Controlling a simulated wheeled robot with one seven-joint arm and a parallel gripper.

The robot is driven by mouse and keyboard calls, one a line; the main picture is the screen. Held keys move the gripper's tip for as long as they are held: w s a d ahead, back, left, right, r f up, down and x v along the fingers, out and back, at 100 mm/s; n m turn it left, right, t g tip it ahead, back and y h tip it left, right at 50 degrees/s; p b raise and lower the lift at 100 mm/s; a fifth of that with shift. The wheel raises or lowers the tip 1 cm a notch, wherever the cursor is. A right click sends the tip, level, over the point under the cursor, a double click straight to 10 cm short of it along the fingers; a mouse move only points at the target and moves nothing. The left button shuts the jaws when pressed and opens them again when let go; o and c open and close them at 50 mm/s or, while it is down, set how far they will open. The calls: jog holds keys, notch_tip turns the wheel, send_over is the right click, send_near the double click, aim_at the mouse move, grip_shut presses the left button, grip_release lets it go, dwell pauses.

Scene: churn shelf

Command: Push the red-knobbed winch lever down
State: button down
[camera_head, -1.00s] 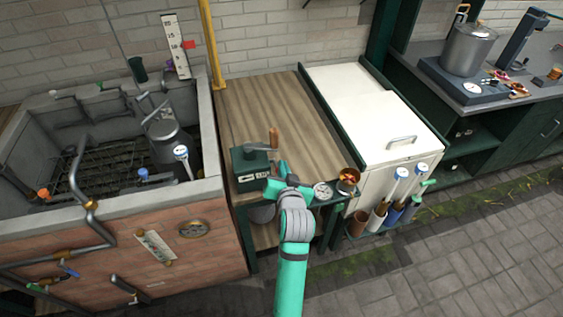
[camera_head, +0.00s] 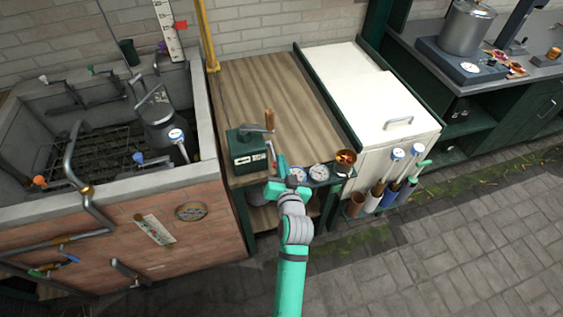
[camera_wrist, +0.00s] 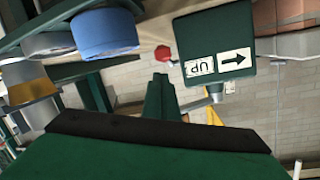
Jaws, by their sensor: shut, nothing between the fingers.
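The winch is a dark green box (camera_head: 247,150) with a wooden-handled crank (camera_head: 269,120), at the front left corner of the wooden bench. Its red knob (camera_wrist: 166,54) shows in the wrist view beside the box (camera_wrist: 215,45), whose label reads UP with an arrow, upside down in that picture. In the head view my gripper (camera_head: 281,160) is just right of the box.
Gauges (camera_head: 318,171) and a copper cup (camera_head: 345,158) line the bench's front edge right of my gripper. A white chest (camera_head: 375,95) stands to the right, with tools in holders at its front. A brick-fronted basin (camera_head: 160,230) is on the left. The bench top (camera_head: 275,85) behind is mostly clear.

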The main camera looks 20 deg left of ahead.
jog(key=r, duration=0.1)
jog(key=d+r, duration=0.1)
jog(key=w+r, duration=0.1)
jog(key=shift+d+r, duration=0.15)
jog(key=shift+d, duration=0.1)
jog(key=s+d+f, duration=0.3)
jog(key=s+d, duration=0.1)
jog(key=s, duration=0.4)
jog(key=shift+s+f, duration=0.35)
jog(key=shift+s, duration=0.05)
